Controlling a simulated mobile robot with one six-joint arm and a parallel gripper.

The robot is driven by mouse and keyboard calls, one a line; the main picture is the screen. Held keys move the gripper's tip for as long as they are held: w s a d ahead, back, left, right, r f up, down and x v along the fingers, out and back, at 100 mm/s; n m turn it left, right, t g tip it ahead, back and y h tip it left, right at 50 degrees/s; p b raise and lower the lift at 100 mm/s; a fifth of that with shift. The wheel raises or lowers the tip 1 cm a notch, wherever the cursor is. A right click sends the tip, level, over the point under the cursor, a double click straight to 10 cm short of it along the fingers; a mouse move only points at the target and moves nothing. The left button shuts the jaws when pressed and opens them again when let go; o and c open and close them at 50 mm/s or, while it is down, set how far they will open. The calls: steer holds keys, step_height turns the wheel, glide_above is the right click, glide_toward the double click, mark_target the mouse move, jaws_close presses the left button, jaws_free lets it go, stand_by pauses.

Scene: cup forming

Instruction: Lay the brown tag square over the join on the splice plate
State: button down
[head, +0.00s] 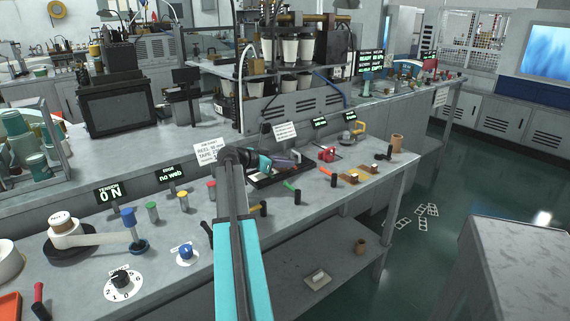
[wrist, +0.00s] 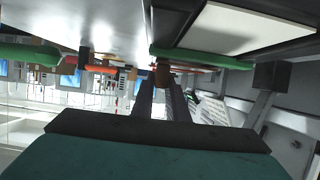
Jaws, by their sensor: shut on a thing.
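My gripper (head: 292,159) reaches low over the bench, just past the turquoise wrist section in the head view. In the wrist view my gripper (wrist: 163,85) has its two dark fingers close together, shut on a small brown piece (wrist: 163,72) that looks like the brown tag. The dark splice plate (head: 264,181) appears to lie under and beside my wrist, partly hidden by the arm. In the wrist view a dark plate edge with a pale panel (wrist: 238,30) is close at the upper right. I cannot make out the join.
A red device (head: 327,155) and brown pads with dark blocks (head: 349,178) lie to the right. The tape reel (head: 62,225) is at left.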

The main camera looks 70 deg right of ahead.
steer(key=shift+f+b, duration=0.3)
steer(key=shift+f, duration=0.05)
stand_by(0.5)
steer(key=c, duration=1.2)
jaws_free()
steer(key=shift+r, duration=0.1)
steer(key=shift+r+p, duration=0.9)
steer(key=shift+r, duration=3.05)
